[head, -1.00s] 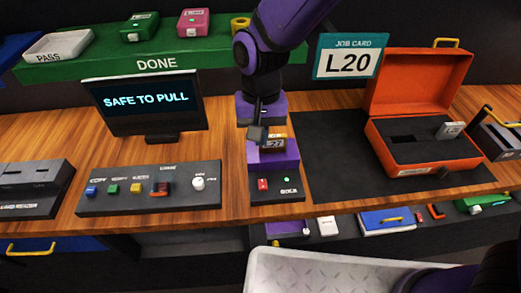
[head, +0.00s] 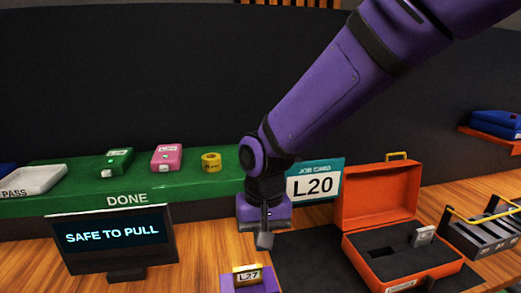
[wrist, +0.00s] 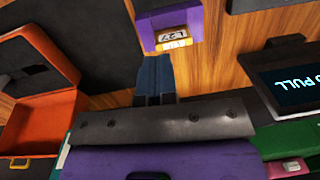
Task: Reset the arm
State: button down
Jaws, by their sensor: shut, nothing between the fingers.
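My purple arm reaches in from the upper right in the head view. My gripper (head: 265,239) hangs above the bench, shut and empty, with its dark fingers together. It is apart from the purple dock (head: 238,289) and the module labelled L27 (head: 248,275), which sits in that dock below it. In the wrist view, the closed fingers (wrist: 154,80) point toward the dock (wrist: 170,14) and the L27 label (wrist: 171,36). The job card (head: 313,184) reading L20 stands behind my gripper, partly covered by it.
The monitor (head: 113,237) reads SAFE TO PULL. An open orange case (head: 372,265) holding a small grey piece (head: 423,236) stands to the right. The green DONE shelf (head: 60,207) carries a white PASS tray (head: 35,181), green and pink boxes and a yellow ring.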

jog(key=d+r+t, duration=0.1)
jog(key=d+r, duration=0.6)
jog(key=d, duration=0.2)
jog(key=s+d+r+t, duration=0.1)
jog(key=s+d+r, duration=0.2)
jog(key=d, duration=0.4)
jog(key=s+d+r+m+t, duration=0.1)
jog(key=s+d+r+t, duration=0.1)
jog(key=s+d, duration=0.3)
jog(key=s+d+r+m+t, duration=0.1)
jog(key=s+d+r, duration=0.3)
jog(key=d, duration=0.5)
jog(key=shift+d+t, duration=0.3)
jog(key=shift+t, duration=0.1)
jog(key=shift+w+r, duration=0.1)
jog(key=shift+w, duration=0.05)
